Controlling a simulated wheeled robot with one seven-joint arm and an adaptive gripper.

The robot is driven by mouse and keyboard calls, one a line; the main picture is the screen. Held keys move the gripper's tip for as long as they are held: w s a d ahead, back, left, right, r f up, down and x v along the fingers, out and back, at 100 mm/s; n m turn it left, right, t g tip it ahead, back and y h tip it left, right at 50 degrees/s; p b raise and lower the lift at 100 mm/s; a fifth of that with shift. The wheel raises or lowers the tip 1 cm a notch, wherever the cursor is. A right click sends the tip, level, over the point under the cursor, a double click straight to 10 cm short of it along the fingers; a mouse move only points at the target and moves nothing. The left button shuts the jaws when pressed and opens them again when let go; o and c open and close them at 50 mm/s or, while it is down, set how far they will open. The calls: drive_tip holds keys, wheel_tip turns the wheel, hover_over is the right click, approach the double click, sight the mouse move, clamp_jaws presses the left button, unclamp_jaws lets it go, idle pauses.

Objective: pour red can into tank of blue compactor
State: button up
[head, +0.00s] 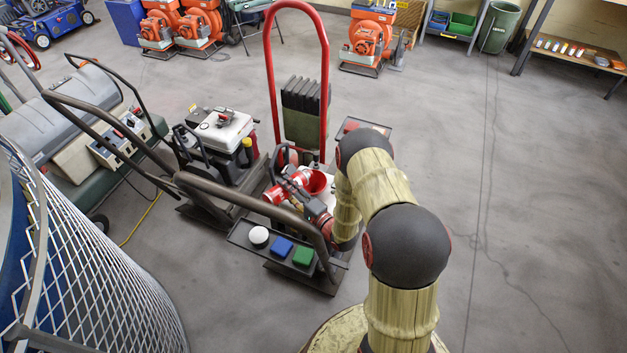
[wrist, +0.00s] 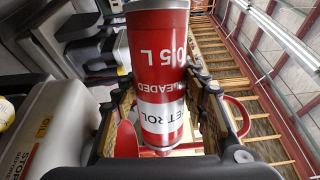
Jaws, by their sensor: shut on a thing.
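The red can (head: 290,187), with a white band, is held by my gripper (head: 308,203) above the middle machine. It lies strongly tilted, close to the red funnel (head: 319,182); whether its mouth is over the funnel I cannot tell. In the wrist view the can (wrist: 158,50) stands between my gripper's fingers, its "PETROL" lettering partly covered. A red curved part (wrist: 126,140) shows below and left of it. No liquid is visible. The middle machine has a tall red hoop handle (head: 325,90); its body shows little blue, and the tank is largely hidden.
A black tray (head: 240,236) with a white round piece (head: 258,236), a blue block (head: 281,247) and a green block (head: 303,256) sits at the machine's front. A generator-like machine (head: 222,130) stands close left. Mesh fencing (head: 90,260) fills the lower left. Floor at right is clear.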

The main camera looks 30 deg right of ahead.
sight(296, 177)
drive_tip(key=shift+f+m, duration=0.25)
drive_tip(key=shift+m, duration=0.15)
drive_tip(key=shift+d+r, duration=0.1)
idle(0.8)
drive_tip(key=shift+w+d+r+m, duration=0.15)
drive_tip(key=shift+d+m, duration=0.15)
drive_tip(key=shift+m, duration=0.6)
idle(1.9)
drive_tip(key=shift+w+d+r+m+p, duration=0.1)
drive_tip(key=shift+d+r+m+p, duration=0.3)
drive_tip(key=shift+r+m+p, duration=0.4)
drive_tip(key=shift+w+d+r+m+p, duration=0.1)
drive_tip(key=shift+d+r+m+p, duration=0.3)
drive_tip(key=shift+r+m+p, duration=0.35)
idle(0.6)
drive_tip(key=shift+d+r+p, duration=0.2)
drive_tip(key=shift+r+p, duration=0.05)
drive_tip(key=shift+p, duration=0.1)
drive_tip(key=shift+w+d+r+m+p, duration=0.25)
drive_tip(key=shift+d+r+m+p, duration=0.35)
drive_tip(key=shift+m, duration=0.35)
drive_tip(key=shift+d+r, duration=0.1)
